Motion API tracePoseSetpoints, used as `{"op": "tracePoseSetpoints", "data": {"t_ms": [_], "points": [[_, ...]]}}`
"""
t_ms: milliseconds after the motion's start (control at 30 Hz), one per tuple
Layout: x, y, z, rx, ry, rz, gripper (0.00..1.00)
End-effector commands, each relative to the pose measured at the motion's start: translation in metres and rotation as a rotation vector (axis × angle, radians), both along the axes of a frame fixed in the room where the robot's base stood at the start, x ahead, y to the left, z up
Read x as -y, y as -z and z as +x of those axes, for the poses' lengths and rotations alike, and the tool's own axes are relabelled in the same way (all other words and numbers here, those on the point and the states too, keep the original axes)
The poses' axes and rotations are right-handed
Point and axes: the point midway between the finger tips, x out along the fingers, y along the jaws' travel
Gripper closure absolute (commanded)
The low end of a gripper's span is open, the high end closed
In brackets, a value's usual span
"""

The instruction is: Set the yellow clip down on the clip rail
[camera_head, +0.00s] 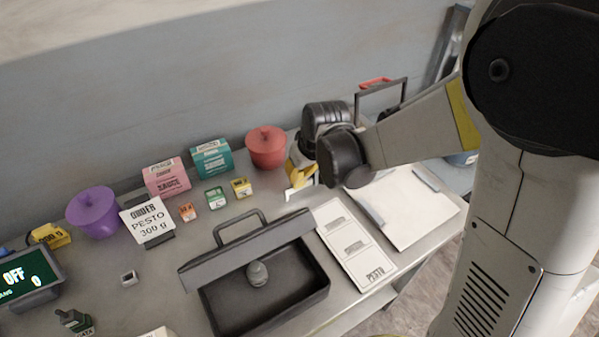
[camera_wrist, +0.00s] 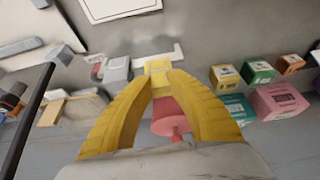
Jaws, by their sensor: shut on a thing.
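My gripper (camera_wrist: 158,72) has yellow fingers closed on the yellow clip (camera_wrist: 158,65), which shows between the fingertips in the wrist view. The white clip rail (camera_wrist: 181,53) lies just beyond the fingertips and shows on both sides of the clip. I cannot tell whether the clip touches the rail. In the head view my gripper (camera_head: 303,176) is low over the table, right at the white rail (camera_head: 300,192), and its fingers and wrist hide most of the clip. A grey clip-like piece (camera_wrist: 116,69) sits left of the yellow clip in the wrist view.
A red lidded pot (camera_head: 266,148) stands behind my gripper, partly behind the fingers in the wrist view. Small boxes (camera_head: 215,197) and sauce boxes (camera_head: 166,178) stand to the left.

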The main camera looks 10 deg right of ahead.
Motion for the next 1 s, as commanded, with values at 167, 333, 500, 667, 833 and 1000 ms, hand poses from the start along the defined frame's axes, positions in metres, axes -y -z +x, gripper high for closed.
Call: {"op": "tracePoseSetpoints", "data": {"t_ms": [167,333,500,667,833,1000], "points": [[0.000,0.006,0.000,0.000,0.000,0.000,1.00],[0.000,0.010,0.000,0.000,0.000,0.000,1.00],[0.000,0.014,0.000,0.000,0.000,0.000,1.00],[0.000,0.018,0.000,0.000,0.000,0.000,1.00],[0.000,0.022,0.000,0.000,0.000,0.000,1.00],[0.000,0.023,0.000,0.000,0.000,0.000,0.58]]}}
